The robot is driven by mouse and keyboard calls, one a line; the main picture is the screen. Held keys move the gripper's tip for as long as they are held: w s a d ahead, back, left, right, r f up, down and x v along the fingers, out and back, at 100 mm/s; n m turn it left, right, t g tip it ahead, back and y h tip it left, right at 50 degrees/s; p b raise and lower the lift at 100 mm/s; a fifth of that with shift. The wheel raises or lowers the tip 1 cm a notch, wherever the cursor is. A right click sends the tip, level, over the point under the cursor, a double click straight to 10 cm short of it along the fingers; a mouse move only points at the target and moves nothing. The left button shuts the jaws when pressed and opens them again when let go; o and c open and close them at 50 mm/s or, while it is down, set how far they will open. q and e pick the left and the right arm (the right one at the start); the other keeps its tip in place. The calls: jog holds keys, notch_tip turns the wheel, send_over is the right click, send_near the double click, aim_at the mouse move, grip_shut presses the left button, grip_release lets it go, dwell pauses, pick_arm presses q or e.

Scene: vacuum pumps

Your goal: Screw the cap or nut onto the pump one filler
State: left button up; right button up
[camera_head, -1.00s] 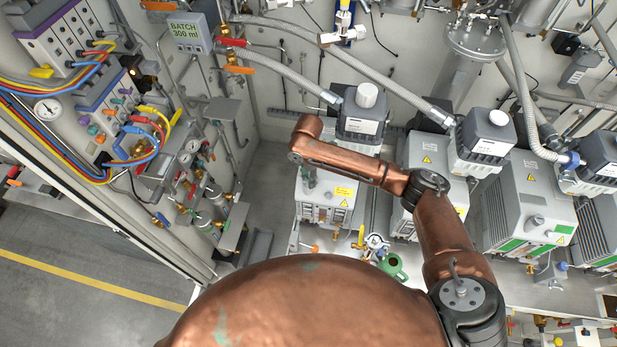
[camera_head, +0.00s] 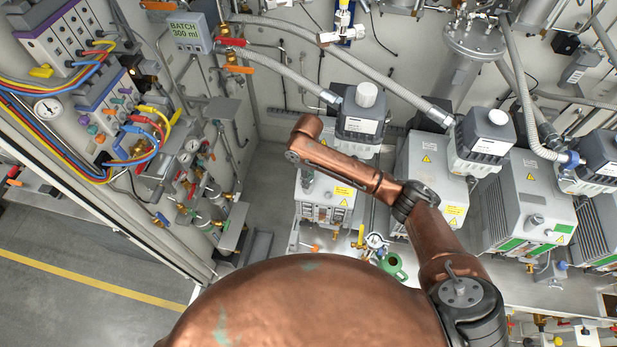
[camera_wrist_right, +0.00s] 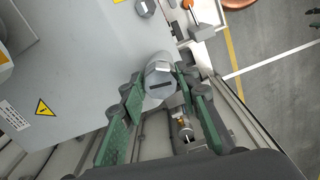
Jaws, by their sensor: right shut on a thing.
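Pump one (camera_head: 325,207) is the leftmost grey pump on the bench in the head view, partly hidden by my right arm. In the wrist view its pale grey housing (camera_wrist_right: 75,60) fills the left side. My right gripper (camera_wrist_right: 160,88), with green fingers, is shut on a grey cap (camera_wrist_right: 158,72) with a slotted top, at the edge of the housing. The filler under the cap is hidden, so I cannot tell how far the cap is seated. My left gripper is not in view.
A second grey cap (camera_wrist_right: 145,8) sits on the housing in the wrist view. A green jug (camera_head: 393,266) stands at the bench front. More pumps (camera_head: 528,205) stand to the right, with grey hoses above. A panel with valves and coloured tubes (camera_head: 110,110) is at left.

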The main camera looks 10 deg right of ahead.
jog(key=shift+w+a+r, duration=0.2)
jog(key=shift+w+r, duration=0.05)
jog(key=shift+r, duration=0.05)
jog(key=o, duration=1.3)
jog(key=shift+f, duration=0.2)
jog(key=shift+o, duration=0.3)
jog(key=shift+d, duration=0.1)
jog(key=shift+s, duration=0.1)
jog(key=shift+r, duration=2.45)
jog(key=shift+c, duration=0.6)
